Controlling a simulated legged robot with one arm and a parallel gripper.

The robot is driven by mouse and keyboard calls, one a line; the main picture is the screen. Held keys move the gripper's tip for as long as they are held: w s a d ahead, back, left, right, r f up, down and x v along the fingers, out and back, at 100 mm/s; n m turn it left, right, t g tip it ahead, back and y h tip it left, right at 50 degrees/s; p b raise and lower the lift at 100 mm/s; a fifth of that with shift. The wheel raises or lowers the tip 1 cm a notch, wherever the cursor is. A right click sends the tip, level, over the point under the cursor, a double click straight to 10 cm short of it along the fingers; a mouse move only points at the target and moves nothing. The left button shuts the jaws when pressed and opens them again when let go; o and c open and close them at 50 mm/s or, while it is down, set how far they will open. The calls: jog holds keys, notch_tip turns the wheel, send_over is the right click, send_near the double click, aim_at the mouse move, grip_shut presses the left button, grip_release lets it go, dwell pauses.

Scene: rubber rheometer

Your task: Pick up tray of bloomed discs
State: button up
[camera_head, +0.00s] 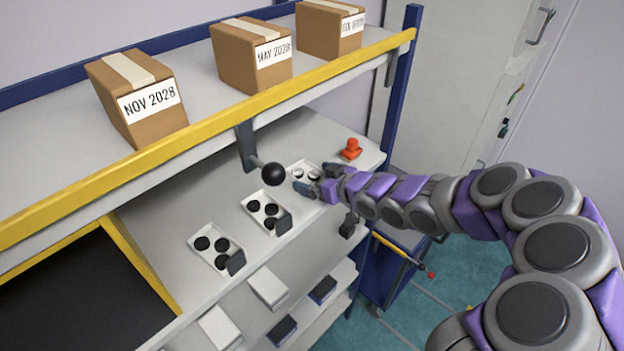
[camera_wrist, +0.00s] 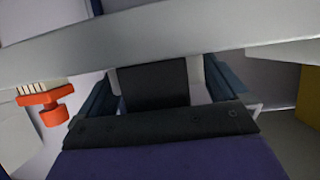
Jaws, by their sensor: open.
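The tray of bloomed discs (camera_head: 303,163) is the farthest of three small white trays on the bench. Its visible discs (camera_head: 298,173) look whitish on top, unlike the plain black discs in the other trays. My gripper (camera_head: 322,190) is at this tray's near right edge and partly hides it. In the wrist view, the two bluish fingers are apart, with a dark upright tab (camera_wrist: 150,87) between them. Pale tray edges (camera_wrist: 195,75) show beside the tab. I cannot tell whether the fingers touch it.
The middle tray (camera_head: 250,199) and nearest tray (camera_head: 196,240) hold black discs. A black ball knob (camera_head: 274,174) hangs by the shelf bracket. An orange knob-like object (camera_head: 350,149) stands behind my gripper. A yellow-edged shelf (camera_head: 200,125) with dated boxes (camera_head: 150,100) overhangs the bench.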

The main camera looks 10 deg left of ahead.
jog(key=c, duration=1.1)
